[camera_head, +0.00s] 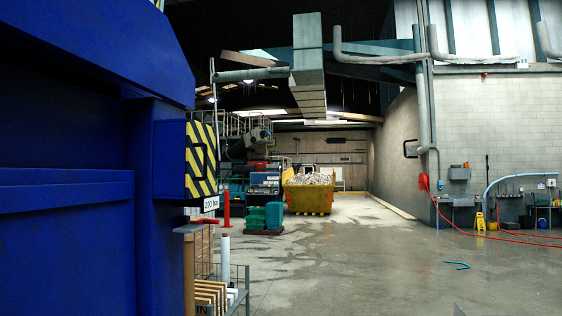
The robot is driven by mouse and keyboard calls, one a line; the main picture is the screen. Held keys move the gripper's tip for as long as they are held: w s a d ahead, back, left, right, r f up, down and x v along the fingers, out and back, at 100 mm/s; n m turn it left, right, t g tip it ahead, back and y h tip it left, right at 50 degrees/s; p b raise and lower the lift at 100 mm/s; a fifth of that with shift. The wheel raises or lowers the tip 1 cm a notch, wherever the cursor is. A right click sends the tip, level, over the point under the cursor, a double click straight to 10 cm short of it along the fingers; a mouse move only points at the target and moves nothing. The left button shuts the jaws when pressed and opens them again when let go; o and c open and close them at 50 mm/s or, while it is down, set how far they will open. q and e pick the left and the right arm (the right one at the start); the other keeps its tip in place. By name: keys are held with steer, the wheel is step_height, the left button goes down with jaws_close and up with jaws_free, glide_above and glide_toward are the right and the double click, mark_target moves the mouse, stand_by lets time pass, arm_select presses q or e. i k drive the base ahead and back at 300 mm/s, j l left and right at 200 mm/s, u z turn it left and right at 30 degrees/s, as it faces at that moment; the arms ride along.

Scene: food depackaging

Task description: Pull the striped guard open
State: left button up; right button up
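The striped guard (202,160), yellow with black diagonal stripes, is fixed at the right end of the large blue machine (75,210) on the left. It is seen at a slant, and a dark handle-like outline shows on its face. A white label reading "200 bar" (211,203) is just below it. The guard looks closed against the blue housing, though its far edge is hard to make out. Neither of my grippers is in view.
A wire cage with brown and white rolls (212,290) stands below the guard. A yellow skip (308,198) and green crates (265,216) are farther back. A blue object (457,265) and a red hose (490,236) lie on the floor. The middle floor is mostly clear.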

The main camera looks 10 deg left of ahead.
mark_target(200, 163)
steer(key=i+l, duration=0.1)
steer(key=i, duration=0.45)
steer(key=i+l, duration=0.1)
steer(key=i, duration=0.95)
steer(key=i+u, duration=0.25)
steer(key=u, duration=0.15)
steer(key=i+l+u, duration=0.2)
steer(key=u, duration=0.2)
steer(key=i+l+u, duration=0.2)
steer(key=u, duration=0.2)
steer(key=i+l+u, duration=0.2)
steer(key=u, duration=0.25)
steer(key=i+l+u, duration=0.1)
steer(key=l+u, duration=0.3)
